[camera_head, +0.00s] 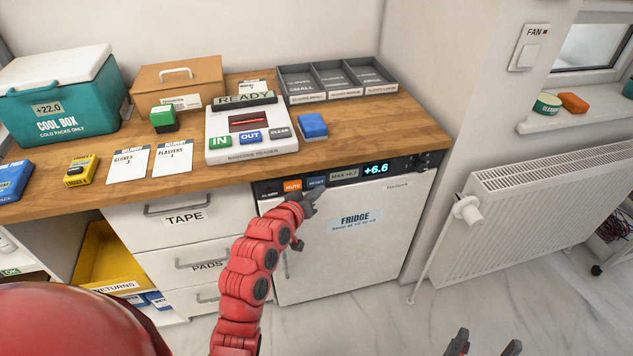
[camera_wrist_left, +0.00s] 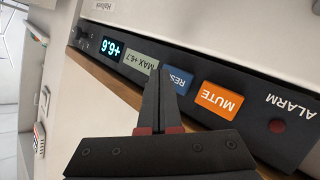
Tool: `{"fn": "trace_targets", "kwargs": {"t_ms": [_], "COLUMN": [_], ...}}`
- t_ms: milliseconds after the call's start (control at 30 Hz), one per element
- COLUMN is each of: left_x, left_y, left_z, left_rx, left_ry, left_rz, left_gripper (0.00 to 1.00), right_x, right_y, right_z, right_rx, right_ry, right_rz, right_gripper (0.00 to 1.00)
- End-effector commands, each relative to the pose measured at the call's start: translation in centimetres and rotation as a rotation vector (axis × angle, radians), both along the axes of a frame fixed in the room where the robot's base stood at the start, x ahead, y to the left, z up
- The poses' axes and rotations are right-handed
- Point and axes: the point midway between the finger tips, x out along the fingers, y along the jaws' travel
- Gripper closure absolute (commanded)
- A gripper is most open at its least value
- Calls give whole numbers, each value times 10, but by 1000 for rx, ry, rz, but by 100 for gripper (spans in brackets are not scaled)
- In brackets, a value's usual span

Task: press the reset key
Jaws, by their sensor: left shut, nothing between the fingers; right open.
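The blue reset key (camera_head: 316,182) sits on the dark control strip above the fridge door, just right of the orange mute key (camera_head: 292,186). In the left wrist view the reset key (camera_wrist_left: 180,80) is partly hidden behind my shut fingers, and only the start of its label shows. My left gripper (camera_head: 311,195) is shut and empty, with its tips at the key's lower edge in the head view. I cannot tell whether they touch it. My right gripper (camera_head: 486,346) is open and empty, low over the floor at the bottom right.
The strip also has a MAX +6.7 label (camera_wrist_left: 138,57) and a display (camera_head: 376,168) reading +6.6. A dark red alarm lamp (camera_wrist_left: 277,126) is beside the mute key. The wooden counter (camera_head: 375,127) overhangs the strip. A radiator (camera_head: 555,210) stands to the right.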

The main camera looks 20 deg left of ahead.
Motion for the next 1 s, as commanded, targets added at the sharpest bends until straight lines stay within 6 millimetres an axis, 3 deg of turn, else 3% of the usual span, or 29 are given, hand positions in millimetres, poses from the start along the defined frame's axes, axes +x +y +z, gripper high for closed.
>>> {"fn": "trace_targets", "kwargs": {"t_ms": [267, 700, 1000], "left_x": [-4, -38, -42], "left_y": [-3, -27, -28], "left_z": [0, 0, 0], "left_rx": [-1, -1, 0], "left_ry": [1, 2, -1], "left_rz": [-1, -1, 0], "left_gripper": [100, 100, 100], "right_x": [0, 0, 0], "right_y": [0, 0, 0], "right_z": [3, 18, 18], "right_rx": [0, 0, 0], "right_ry": [0, 0, 0], "right_rz": [0, 0, 0], "right_gripper": [23, 23, 23]}}
